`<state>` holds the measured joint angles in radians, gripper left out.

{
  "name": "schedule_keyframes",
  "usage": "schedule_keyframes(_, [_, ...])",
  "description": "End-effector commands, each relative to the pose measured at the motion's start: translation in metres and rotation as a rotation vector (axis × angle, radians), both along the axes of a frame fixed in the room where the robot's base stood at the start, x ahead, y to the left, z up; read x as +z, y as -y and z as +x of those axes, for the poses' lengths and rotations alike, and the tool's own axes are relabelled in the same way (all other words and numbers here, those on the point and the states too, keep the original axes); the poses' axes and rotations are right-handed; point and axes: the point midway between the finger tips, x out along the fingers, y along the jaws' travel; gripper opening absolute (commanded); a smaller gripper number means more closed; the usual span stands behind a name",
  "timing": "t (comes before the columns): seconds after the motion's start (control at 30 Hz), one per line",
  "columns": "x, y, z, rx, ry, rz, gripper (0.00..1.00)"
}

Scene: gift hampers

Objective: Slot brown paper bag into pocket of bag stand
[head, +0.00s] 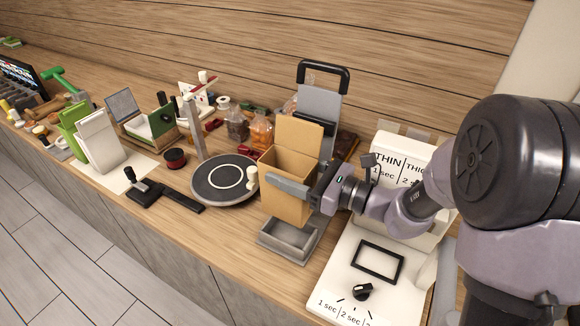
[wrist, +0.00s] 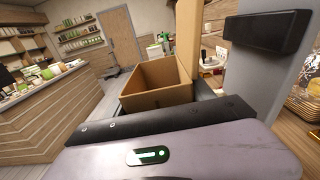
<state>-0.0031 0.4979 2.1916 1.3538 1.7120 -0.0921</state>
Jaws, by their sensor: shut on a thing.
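The brown paper bag (head: 285,205) is an upright, open-topped box shape with a tall back flap. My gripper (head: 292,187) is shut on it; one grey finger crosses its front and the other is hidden. The bag stand has a grey upright (head: 320,102) with a black handle on top and a shallow grey tray-like pocket (head: 266,243) at its foot. The bag is in front of the upright, its lower edge just above or behind the pocket's rim; I cannot tell if it touches. In the wrist view, the bag's open top (wrist: 158,75) is beyond the gripper, beside the grey upright (wrist: 253,75).
A dark turntable (head: 212,187) is left of the bag. A white machine (head: 352,262) marked THIN stands close on the right. Small bagged goods (head: 261,133) lie behind. A black tool (head: 150,190) and white and green bags (head: 98,140) are further left. The counter front left of the pocket is clear.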

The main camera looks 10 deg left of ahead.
Motion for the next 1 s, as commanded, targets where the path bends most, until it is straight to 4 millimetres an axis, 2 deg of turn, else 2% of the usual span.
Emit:
schedule_keyframes(0.13, [-0.001,0.001,0.0,0.0,0.001,0.0,0.0])
schedule_keyframes(0.27, [-0.011,0.001,0.0,-0.001,0.001,-0.001,0.0])
schedule_keyframes(0.63, [-0.059,0.001,0.0,-0.001,0.001,-0.001,0.0])
schedule_keyframes(1.0, [-0.06,0.001,0.0,-0.001,0.001,0.0,0.0])
